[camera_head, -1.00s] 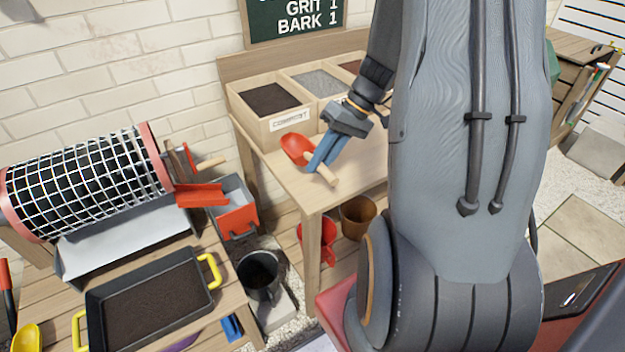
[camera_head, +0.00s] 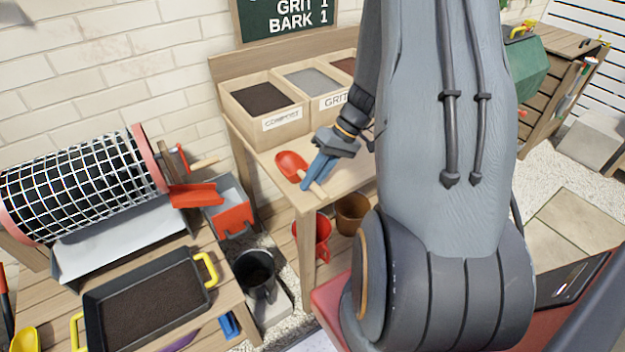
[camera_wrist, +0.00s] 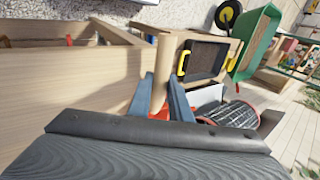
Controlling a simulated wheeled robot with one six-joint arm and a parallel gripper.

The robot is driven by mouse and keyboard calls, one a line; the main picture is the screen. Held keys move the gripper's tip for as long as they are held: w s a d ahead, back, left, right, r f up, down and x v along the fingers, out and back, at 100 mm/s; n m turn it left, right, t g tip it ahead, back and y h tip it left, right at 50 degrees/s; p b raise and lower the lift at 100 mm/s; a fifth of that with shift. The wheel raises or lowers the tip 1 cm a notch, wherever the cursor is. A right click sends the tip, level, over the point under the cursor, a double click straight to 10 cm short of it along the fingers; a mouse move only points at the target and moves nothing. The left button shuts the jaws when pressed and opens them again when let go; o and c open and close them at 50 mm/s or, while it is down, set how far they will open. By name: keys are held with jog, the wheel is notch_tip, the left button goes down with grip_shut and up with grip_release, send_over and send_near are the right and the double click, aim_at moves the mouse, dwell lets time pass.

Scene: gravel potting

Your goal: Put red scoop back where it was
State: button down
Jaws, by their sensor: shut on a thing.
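The red scoop (camera_head: 290,163) has a red bowl and a pale wooden handle. It is at the front left of the wooden bench top (camera_head: 277,182), in front of the compost bin. My gripper (camera_head: 312,182) has blue fingers and is shut on the scoop's handle. In the wrist view, my gripper (camera_wrist: 160,98) grips the wooden handle (camera_wrist: 163,62), with a little of the red bowl behind the fingers. I cannot tell whether the scoop touches the bench top or hangs just above it.
Bins of compost (camera_head: 262,98) and grit (camera_head: 312,80) stand at the bench's back. Below are a red pot (camera_head: 322,238) and a brown pot (camera_head: 352,213). At left are a mesh drum (camera_head: 75,187) and a black tray (camera_head: 97,308). The bench's front left corner is bare.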

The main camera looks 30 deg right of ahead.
jog(key=c, duration=1.6)
grip_release()
jog(key=shift+f, duration=0.1)
jog(key=shift+r, duration=0.25)
jog(key=w+b+v, duration=0.1)
jog(key=b+v, duration=0.2)
jog(key=v, duration=0.8)
jog(key=s+a+h, duration=0.2)
jog(key=a, duration=0.4)
jog(key=s+a+h, duration=0.2)
jog(key=s+a, duration=0.1)
jog(key=a, duration=0.3)
jog(key=s+a+h, duration=0.2)
jog(key=s+a, duration=0.1)
jog(key=a, duration=0.4)
jog(key=shift+a+r+h, duration=0.1)
jog(key=shift+r+h, duration=0.3)
